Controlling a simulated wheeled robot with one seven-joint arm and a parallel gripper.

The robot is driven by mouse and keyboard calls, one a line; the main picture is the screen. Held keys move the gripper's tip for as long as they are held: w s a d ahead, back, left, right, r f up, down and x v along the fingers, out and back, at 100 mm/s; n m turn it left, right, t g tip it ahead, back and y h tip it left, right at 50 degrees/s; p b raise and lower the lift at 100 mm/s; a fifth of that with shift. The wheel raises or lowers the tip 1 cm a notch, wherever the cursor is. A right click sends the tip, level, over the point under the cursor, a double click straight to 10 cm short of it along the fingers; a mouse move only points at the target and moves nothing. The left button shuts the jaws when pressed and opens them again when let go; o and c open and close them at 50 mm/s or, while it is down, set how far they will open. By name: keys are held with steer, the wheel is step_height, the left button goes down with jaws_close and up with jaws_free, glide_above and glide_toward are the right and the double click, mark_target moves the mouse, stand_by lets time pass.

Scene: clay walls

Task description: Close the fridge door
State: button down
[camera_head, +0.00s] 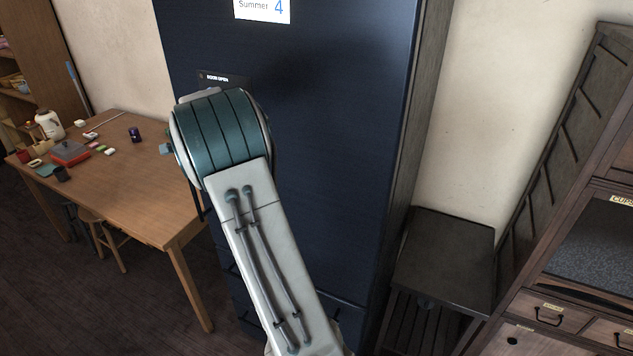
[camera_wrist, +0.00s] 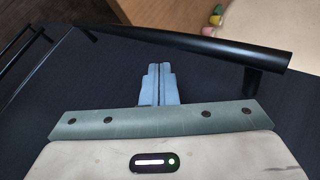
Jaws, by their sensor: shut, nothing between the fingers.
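The dark blue fridge (camera_head: 330,120) stands upright in the middle of the head view. A small dark panel (camera_head: 222,79) on its front reads "DOOR OPEN". My arm covers part of the front, and I cannot tell from here how far the door stands open. In the wrist view, a long black bar handle (camera_wrist: 190,43) runs across a dark surface. My gripper (camera_wrist: 158,68) is shut and empty, its blue fingers together just below the bar in the picture. I cannot tell whether they touch it.
A wooden table (camera_head: 150,195) with small items and a white kettle (camera_head: 49,124) stands at left. A low dark stand (camera_head: 445,258) is right of the fridge. A wooden cabinet with drawers (camera_head: 545,312) fills the lower right. Floor is clear at lower left.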

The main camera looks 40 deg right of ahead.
steer(key=s+a+r+p, duration=0.1)
steer(key=s+a+r, duration=0.15)
steer(key=a, duration=0.25)
steer(key=s+a+r+p, duration=0.1)
steer(key=s+a+r, duration=0.1)
steer(key=a+r, duration=0.3)
steer(key=s+a+f+n+g, duration=0.1)
steer(key=s+n, duration=0.5)
steer(key=s, duration=0.7)
steer(key=s+a+f+n+g+b, duration=0.1)
steer(key=s+n, duration=0.6)
steer(key=s, duration=0.7)
steer(key=s+a+f+n+g+y+b, duration=0.1)
steer(key=s+n, duration=0.5)
steer(key=s, duration=0.8)
steer(key=f+g, duration=0.1)
steer(key=g, duration=0.1)
steer(key=shift+s+f+g, duration=0.15)
steer(key=shift+f+g, duration=0.05)
steer(key=shift+g, duration=0.1)
